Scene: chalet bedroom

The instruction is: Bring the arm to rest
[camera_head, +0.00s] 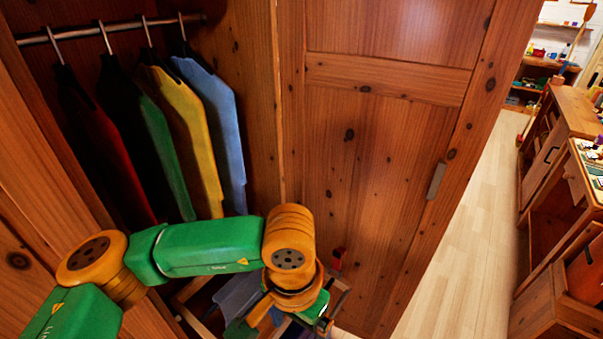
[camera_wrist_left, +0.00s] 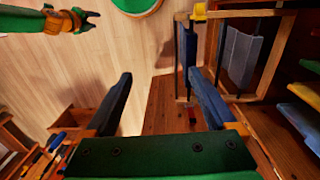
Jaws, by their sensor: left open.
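My left arm crosses the lower part of the head view in front of the open wardrobe. My left gripper (camera_head: 283,322) points down beside the wardrobe door and is partly hidden by its own wrist. In the left wrist view, its two dark blue fingers (camera_wrist_left: 158,72) are wide apart with nothing between them. What seems to be my right arm shows small at the top left of the wrist view, with its gripper (camera_wrist_left: 84,18) too small to read. It is out of the head view.
Several garments (camera_head: 180,115) hang from the wardrobe rail (camera_head: 95,30). The wooden door (camera_head: 365,150) stands right of them. A wooden frame with a grey-blue cloth (camera_head: 238,293) is low beside my gripper; it also shows in the wrist view (camera_wrist_left: 240,52). Pale floor (camera_head: 465,240) lies clear at right, before a desk (camera_head: 572,108).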

